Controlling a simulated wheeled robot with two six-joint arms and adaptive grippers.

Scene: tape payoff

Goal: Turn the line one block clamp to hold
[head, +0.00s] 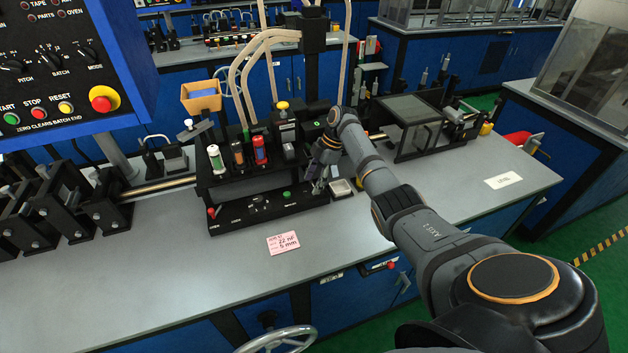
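A black station block (240,212) stands at the middle of the grey bench, with a low front panel carrying small knobs and labels too small to read. A red knob (211,212) is at its left end and a green button (287,195) is toward its right. I cannot tell which part is the line one block clamp or how it is set. My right gripper (317,186) points down at the right end of the block, close to the panel. Its fingertips are small and dark, so contact and opening are unclear. My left gripper is not in view.
Small coloured canisters, one of them red (260,150), stand on the block's upper deck. A pink card (283,243) lies on the clear bench (160,275) in front. Black brackets (35,225) stand at left, below a blue control panel (60,75). A small white tray (340,187) is beside my gripper.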

